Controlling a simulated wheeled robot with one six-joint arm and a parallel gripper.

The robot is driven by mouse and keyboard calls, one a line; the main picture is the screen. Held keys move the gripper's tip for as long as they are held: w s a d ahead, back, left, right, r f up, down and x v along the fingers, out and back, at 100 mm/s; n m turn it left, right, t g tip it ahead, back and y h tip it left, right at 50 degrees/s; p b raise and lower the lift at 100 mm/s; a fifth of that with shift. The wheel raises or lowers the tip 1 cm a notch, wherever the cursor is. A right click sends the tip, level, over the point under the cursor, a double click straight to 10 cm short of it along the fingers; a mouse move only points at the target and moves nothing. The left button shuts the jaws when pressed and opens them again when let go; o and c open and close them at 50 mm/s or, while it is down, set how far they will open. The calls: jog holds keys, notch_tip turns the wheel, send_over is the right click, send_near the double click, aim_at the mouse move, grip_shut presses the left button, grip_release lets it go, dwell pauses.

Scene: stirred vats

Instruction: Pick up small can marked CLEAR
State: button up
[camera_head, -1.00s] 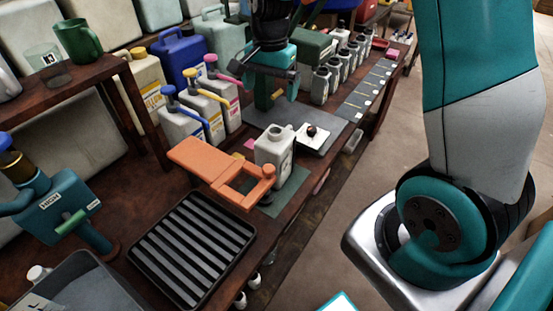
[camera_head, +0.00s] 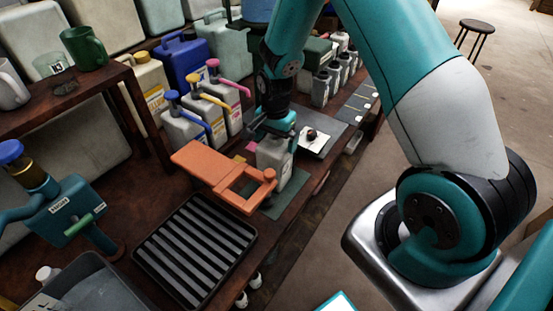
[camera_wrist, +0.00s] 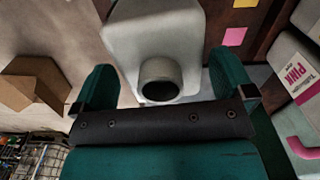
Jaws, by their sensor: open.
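A small pale grey can (camera_head: 273,158) stands upright on the bench beside the orange bracket. Any marking on it is not legible. My gripper (camera_head: 273,132) is right above its top, pointing down, and hides its neck in the head view. In the wrist view my gripper (camera_wrist: 166,82) is open, with one green finger on each side of the can's round open neck (camera_wrist: 160,80). The can's pale body (camera_wrist: 155,30) extends past the fingers. I cannot tell whether either finger touches it. More small cans (camera_head: 322,88) stand in a row farther back.
The orange bracket (camera_head: 205,165) lies close on the can's left, with a black ribbed tray (camera_head: 190,250) in front. Dispenser cans with coloured pumps (camera_head: 188,125) stand left behind. A white square plate with a dark knob (camera_head: 313,140) is to the right. One can is labelled PINK (camera_wrist: 300,75).

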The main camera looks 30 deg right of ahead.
jog(key=shift+f, duration=1.4)
jog(key=c, duration=0.9)
